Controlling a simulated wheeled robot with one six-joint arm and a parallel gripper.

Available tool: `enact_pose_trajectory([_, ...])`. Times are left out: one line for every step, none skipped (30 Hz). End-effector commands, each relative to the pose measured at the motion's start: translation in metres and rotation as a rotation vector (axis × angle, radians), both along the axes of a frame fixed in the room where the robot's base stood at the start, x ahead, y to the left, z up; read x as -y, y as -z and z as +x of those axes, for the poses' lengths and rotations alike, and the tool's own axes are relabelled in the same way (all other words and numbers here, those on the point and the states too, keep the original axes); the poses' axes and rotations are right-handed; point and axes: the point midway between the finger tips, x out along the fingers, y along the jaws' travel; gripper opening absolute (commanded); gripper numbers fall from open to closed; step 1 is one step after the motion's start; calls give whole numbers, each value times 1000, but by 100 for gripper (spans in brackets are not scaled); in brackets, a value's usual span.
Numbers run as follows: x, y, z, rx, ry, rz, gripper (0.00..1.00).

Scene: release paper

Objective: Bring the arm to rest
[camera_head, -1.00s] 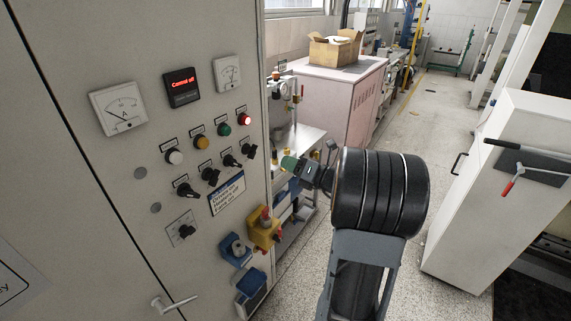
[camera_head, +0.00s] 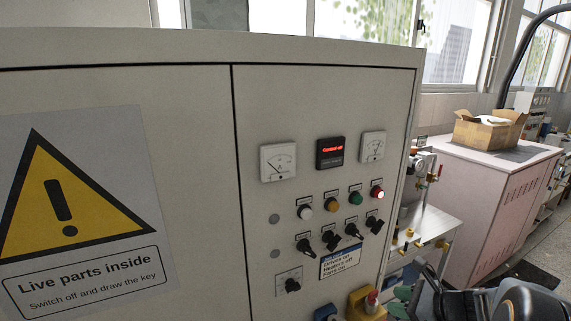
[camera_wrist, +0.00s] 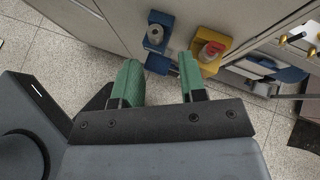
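My gripper (camera_wrist: 159,78) shows in the wrist view with its two green fingers spread apart and nothing held between them. It points toward the foot of the cabinet, with a blue switch box (camera_wrist: 155,32) and a yellow box with a red knob (camera_wrist: 209,52) beyond the fingertips. In the head view my arm (camera_head: 505,302) is mostly cut off at the lower right corner. A bit of green near the bottom edge is probably the gripper, but its fingers are not clear there.
A tall grey control cabinet (camera_head: 180,85) fills the left and middle, with meters, lamps, knobs and a red-lit display (camera_head: 330,152). A steel bench (camera_head: 432,224) and a pink cabinet (camera_head: 490,180) bearing a cardboard box (camera_head: 489,130) stand to the right. Speckled floor (camera_wrist: 62,52) is open below.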

Motion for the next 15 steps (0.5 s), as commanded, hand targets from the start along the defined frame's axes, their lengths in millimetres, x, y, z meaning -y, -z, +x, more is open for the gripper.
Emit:
enact_pose_trajectory([-17,3,-15,25,-172,-169,38])
enact_pose_trajectory([-25,6,-24,43,-286,-275,38])
enact_pose_trajectory([-34,9,-37,70,-442,-413,38])
enact_pose_trajectory([-40,10,-47,92,-562,-512,38])
enact_pose_trajectory([-45,11,-55,118,-681,-610,38])
enact_pose_trajectory([-50,11,-66,151,-839,-732,38])
enact_pose_trajectory([-53,9,-73,177,-956,-823,38])
enact_pose_trajectory([-55,7,-80,204,-1067,-907,38])
enact_pose_trajectory([-58,4,-87,240,-1212,-1016,38])
enact_pose_trajectory([-61,0,-92,267,-1313,-1093,38])
enact_pose_trajectory([-63,-5,-95,295,-1406,-1171,38])
enact_pose_trajectory([-67,-11,-100,327,-1510,-1257,38])
enact_pose_trajectory([-70,-16,-102,346,-1569,-1313,38])
enact_pose_trajectory([-73,-20,-104,365,-1612,-1361,38])
enact_pose_trajectory([-78,-26,-106,389,-1656,-1411,38])
